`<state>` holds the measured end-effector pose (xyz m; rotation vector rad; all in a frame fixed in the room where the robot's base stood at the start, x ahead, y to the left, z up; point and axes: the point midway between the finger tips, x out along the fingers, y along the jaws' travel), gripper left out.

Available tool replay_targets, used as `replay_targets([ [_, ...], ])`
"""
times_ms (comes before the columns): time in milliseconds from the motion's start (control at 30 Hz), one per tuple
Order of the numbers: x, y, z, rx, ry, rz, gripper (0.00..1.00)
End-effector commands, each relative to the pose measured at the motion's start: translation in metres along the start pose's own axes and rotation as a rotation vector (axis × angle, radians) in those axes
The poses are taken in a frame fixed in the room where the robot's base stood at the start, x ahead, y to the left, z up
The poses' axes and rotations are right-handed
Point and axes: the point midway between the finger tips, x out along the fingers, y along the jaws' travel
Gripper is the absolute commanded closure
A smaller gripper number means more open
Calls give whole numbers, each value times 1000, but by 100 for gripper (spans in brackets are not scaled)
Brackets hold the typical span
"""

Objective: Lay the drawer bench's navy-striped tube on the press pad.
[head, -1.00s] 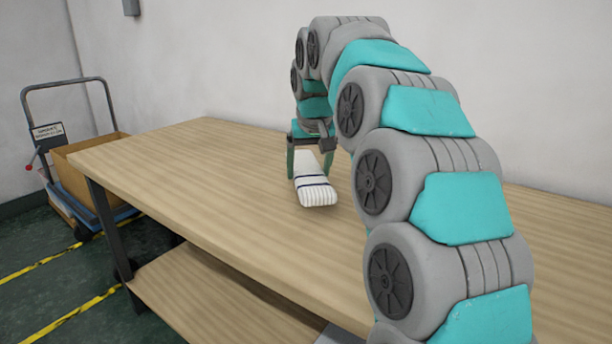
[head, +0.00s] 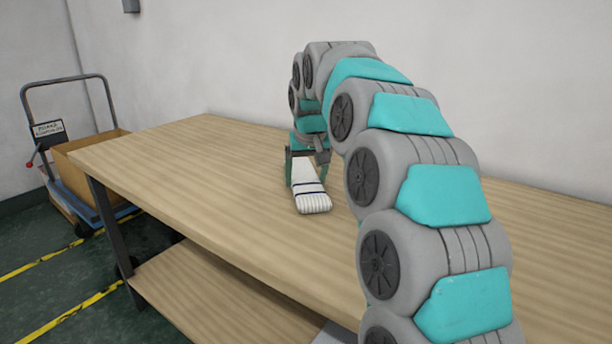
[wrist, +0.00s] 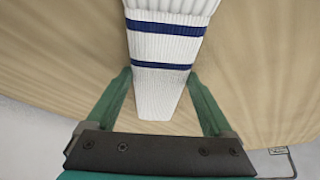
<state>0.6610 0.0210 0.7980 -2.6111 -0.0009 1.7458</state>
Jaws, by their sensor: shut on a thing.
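The navy-striped tube (head: 311,198) is a white ribbed knit piece with navy bands near its front end. It also shows in the wrist view (wrist: 165,48), running up between the fingers and out of the top edge. My gripper (head: 306,168) is shut on the tube's rear part, one green finger on each side; it shows in the wrist view too (wrist: 160,78). The tube is low over the wooden bench top; I cannot tell whether it touches it. I cannot make out a press pad in these views.
The wooden bench (head: 190,170) is clear to the left of the tube and has a lower shelf (head: 200,295). My arm hides much of its right side. A trolley with a cardboard box (head: 88,160) stands beyond the left end. A wall runs behind.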

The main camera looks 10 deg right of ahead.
Motion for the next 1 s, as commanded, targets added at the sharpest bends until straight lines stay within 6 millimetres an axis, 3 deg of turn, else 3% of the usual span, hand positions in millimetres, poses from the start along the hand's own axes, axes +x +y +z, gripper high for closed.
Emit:
replay_targets([
  [167,3,0,1,0,0,0,66],
  [200,3,0,1,0,0,0,13],
  [300,2,0,1,0,0,0,2],
  [667,-3,0,-1,0,2,0,0],
  [767,-15,0,-1,0,4,1,0],
  [1000,-63,0,-1,0,5,0,0],
])
